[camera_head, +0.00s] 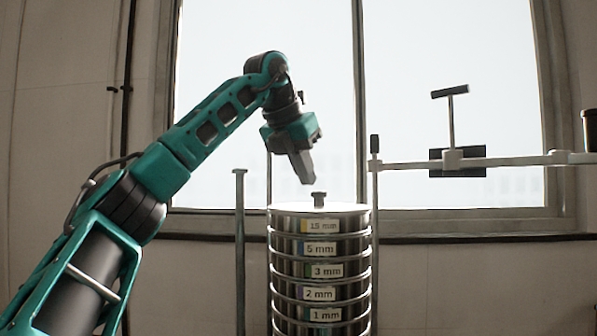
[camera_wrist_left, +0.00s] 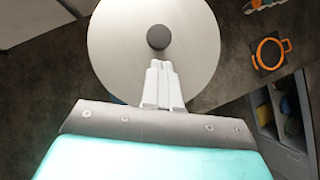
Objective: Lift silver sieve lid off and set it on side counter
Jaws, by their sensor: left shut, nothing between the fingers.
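The silver sieve lid (camera_head: 345,208) lies on top of a stack of round metal sieves (camera_head: 320,270) labelled 15 mm, 5 mm, 3 mm, 2 mm and 1 mm. A small dark knob (camera_head: 319,199) stands at the lid's centre. In the left wrist view the lid (camera_wrist_left: 195,45) is a pale disc with its round knob (camera_wrist_left: 158,37). My left gripper (camera_head: 307,182) is shut and empty, pointing down just above and slightly left of the knob. Its fingertips (camera_wrist_left: 158,64) appear close to the knob, apart from it. My right gripper is not in view.
A metal post (camera_head: 240,250) stands left of the stack. A horizontal rod (camera_head: 500,161) with a clamp extends right at the window. In the left wrist view, an orange-rimmed object (camera_wrist_left: 270,53) and a grey bin (camera_wrist_left: 285,115) lie to the right. No side counter is clearly identifiable.

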